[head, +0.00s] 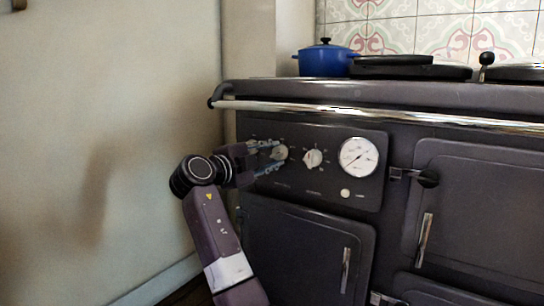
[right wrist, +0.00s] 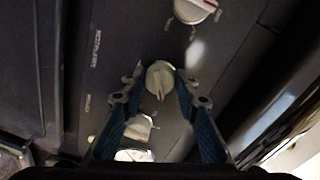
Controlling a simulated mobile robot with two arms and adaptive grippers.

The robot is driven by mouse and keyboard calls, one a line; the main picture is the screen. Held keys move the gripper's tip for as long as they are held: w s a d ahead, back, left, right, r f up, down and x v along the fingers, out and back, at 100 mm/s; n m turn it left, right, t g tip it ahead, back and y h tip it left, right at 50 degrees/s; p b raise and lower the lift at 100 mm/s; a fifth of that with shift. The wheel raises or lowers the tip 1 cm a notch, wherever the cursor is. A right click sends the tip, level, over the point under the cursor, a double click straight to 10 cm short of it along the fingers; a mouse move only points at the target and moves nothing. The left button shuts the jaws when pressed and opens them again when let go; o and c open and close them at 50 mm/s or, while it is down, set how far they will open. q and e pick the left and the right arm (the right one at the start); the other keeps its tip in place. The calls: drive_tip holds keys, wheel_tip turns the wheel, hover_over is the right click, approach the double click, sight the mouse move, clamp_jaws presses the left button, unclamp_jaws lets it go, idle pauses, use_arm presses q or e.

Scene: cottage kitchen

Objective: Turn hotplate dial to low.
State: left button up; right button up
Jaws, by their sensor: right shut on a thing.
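The dark range cooker's control panel (head: 335,190) carries two pale dials and a round gauge. My right gripper (head: 272,156) reaches in from the left at the left dial (head: 281,153). In the right wrist view, the fingers (right wrist: 160,87) are shut on this pale dial (right wrist: 159,76), one on each side. A red pointer line on it points toward the bottom of that view. The second dial (head: 312,158) stands free to the right, and it also shows at the top of the right wrist view (right wrist: 196,9). The small panel lettering is unreadable. My left gripper is out of view.
A towel rail (head: 380,115) runs across the front above the panel. The white gauge (head: 358,157) and a small round button (head: 345,193) sit right of the dials. Oven doors (head: 300,245) lie below. A blue pot (head: 325,60) stands on top. A bare wall is left.

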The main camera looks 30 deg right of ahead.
drive_tip(key=shift+f, duration=0.1)
drive_tip(key=o, duration=1.1)
drive_tip(key=shift+o, duration=0.2)
drive_tip(key=v, duration=1.2)
